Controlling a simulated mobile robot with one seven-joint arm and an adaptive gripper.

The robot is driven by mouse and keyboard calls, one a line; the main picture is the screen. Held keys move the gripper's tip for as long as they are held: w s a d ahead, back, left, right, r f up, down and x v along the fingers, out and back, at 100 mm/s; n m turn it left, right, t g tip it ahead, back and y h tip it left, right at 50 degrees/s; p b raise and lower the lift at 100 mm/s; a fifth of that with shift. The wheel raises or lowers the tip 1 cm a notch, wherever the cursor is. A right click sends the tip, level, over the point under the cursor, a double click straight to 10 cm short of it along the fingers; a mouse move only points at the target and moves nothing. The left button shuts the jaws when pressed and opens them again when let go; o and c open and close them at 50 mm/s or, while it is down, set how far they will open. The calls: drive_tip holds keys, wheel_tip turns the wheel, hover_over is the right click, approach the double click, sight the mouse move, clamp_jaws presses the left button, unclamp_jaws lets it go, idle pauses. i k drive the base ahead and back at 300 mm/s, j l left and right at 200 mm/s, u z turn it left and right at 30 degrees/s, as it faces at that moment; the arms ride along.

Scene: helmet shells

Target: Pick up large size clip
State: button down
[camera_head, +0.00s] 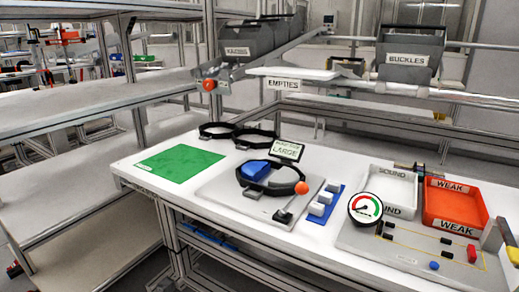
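A small sign (288,150) on the workbench reads "LARGE"; its upper line is too small to read. Several small white blocks (317,209), possibly the clips, sit in a row on a blue strip (321,221); I cannot tell their sizes. Left of them, a black ring-shaped band (290,187) with a blue pad (256,169) inside sits on a grey plate (225,187). My gripper is not in view.
Two black bands (216,131) lie behind the plate, and a green mat (180,164) lies left. At right are a dial gauge (365,208), a white "SOUND" tray (396,171) and an orange "WEAK" tray (454,201). A rack holds a "BUCKLES" bin (410,60).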

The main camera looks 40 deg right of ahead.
sight(323, 197)
drive_tip(key=i+l+z, duration=0.1)
drive_tip(key=l+z, duration=0.15)
drive_tip(key=z, duration=0.15)
drive_tip(key=i+l+z, duration=0.15)
drive_tip(key=z, duration=0.3)
drive_tip(key=i+l+z, duration=0.2)
drive_tip(key=z, duration=0.2)
